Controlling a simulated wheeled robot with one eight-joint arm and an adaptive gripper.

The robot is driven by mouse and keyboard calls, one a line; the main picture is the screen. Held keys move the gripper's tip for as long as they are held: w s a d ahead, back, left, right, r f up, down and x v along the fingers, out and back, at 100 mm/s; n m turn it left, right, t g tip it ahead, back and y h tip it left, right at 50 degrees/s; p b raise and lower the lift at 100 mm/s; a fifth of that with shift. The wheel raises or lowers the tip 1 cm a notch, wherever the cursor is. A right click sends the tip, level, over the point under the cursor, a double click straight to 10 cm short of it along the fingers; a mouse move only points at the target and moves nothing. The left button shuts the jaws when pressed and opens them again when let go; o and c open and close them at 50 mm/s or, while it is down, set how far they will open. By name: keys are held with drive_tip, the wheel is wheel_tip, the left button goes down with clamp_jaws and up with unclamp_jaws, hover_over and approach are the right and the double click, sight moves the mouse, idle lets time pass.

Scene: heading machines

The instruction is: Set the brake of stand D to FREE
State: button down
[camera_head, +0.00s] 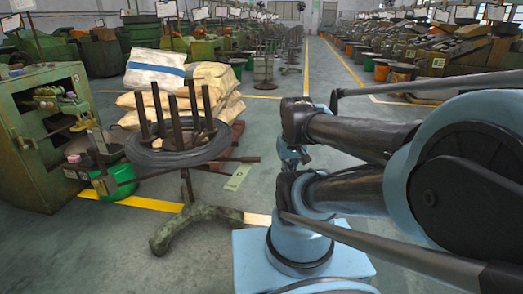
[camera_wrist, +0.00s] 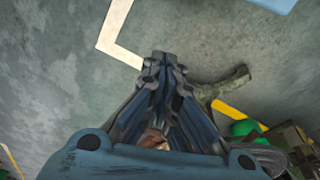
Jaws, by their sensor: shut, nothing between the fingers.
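A wire stand (camera_head: 185,185) stands left of my arm in the head view, with upright dark posts, a coil of dark wire (camera_head: 150,157) around them and a splayed, worn green foot. A thin rod (camera_head: 235,159) sticks out to the right below the coil. A pale green tag (camera_head: 237,178) shows just under the rod; I cannot read its letter. I cannot tell which part is the brake or its setting. My gripper (camera_wrist: 165,60) is shut and empty in the wrist view, above the floor. The stand's foot (camera_wrist: 226,86) shows to its right there, apart from it.
A green machine (camera_head: 45,135) stands at the left, with a green bucket (camera_head: 118,180) beside the stand. Stacked sacks (camera_head: 205,85) are behind the coil. Yellow lines mark the floor. The aisle (camera_head: 318,65) beyond is clear between rows of machines.

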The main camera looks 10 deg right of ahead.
drive_tip(key=shift+w+a, duration=0.2)
drive_tip(key=w+r+m+t, duration=0.1)
drive_tip(key=w+r, duration=0.2)
drive_tip(key=w, duration=1.1)
drive_tip(key=w+r+m, duration=0.1)
drive_tip(key=w+r, duration=0.3)
drive_tip(key=w, duration=0.9)
drive_tip(key=w+f, duration=0.6)
drive_tip(key=w, duration=0.3)
drive_tip(key=w+f+m+h, duration=0.1)
drive_tip(key=w+f, duration=0.5)
drive_tip(key=w, duration=0.3)
drive_tip(key=w+a+f+m, duration=0.1)
drive_tip(key=w+f, duration=0.5)
drive_tip(key=w, duration=0.3)
drive_tip(key=shift+w+f+t, duration=0.3)
drive_tip(key=shift+w+f, duration=0.1)
